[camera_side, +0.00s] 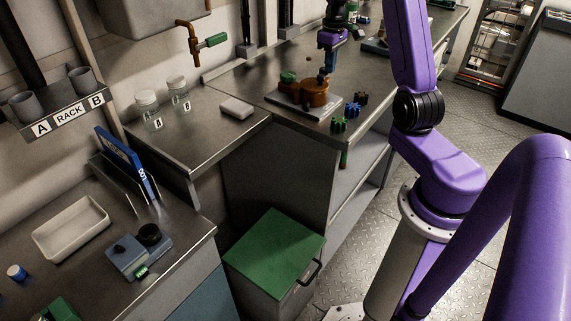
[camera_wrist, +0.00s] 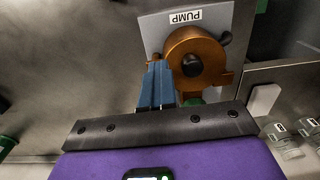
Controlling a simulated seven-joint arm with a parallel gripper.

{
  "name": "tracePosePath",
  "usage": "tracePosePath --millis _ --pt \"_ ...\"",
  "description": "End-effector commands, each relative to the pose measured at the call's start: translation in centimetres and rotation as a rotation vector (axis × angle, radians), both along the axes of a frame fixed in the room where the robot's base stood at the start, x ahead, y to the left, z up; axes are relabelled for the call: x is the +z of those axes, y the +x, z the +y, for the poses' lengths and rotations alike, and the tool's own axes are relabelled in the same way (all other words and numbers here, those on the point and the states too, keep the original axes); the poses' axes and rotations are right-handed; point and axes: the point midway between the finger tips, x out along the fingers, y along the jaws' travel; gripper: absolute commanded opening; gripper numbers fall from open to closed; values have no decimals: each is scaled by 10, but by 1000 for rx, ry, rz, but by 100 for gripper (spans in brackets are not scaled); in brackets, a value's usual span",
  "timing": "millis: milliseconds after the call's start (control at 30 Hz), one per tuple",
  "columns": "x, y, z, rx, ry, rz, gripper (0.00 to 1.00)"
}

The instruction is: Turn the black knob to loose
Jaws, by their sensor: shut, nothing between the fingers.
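The pump is an orange-brown round body (camera_wrist: 205,46) on a light plate labelled PUMP (camera_wrist: 160,32). In the wrist view a round black knob (camera_wrist: 192,65) sits at the middle of its face, and a smaller black part (camera_wrist: 225,38) is at its rim. In the side view the pump (camera_side: 313,93) stands on the bench with a green part (camera_side: 288,77) beside it. My gripper's blue fingers (camera_wrist: 157,66) are shut and empty, left of the central knob in the wrist view. In the side view my gripper (camera_side: 325,70) is just above the pump. Whether it touches the pump is unclear.
Green (camera_side: 339,125), blue (camera_side: 352,110) and black (camera_side: 361,99) star-shaped knobs lie right of the pump, near the bench edge. A white block (camera_side: 236,109) and lidded jars (camera_side: 149,110) stand left. A grey-blue device with a black knob (camera_side: 149,234) is on the nearer bench.

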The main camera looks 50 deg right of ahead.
Motion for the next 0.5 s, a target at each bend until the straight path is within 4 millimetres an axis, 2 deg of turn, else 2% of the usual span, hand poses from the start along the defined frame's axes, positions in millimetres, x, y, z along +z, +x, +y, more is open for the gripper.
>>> tracePosePath --millis 33,500 --pt "-12 -7 -13 -21 -8 7 0" --pt "-12 -6 -24 -24 -9 9 0"
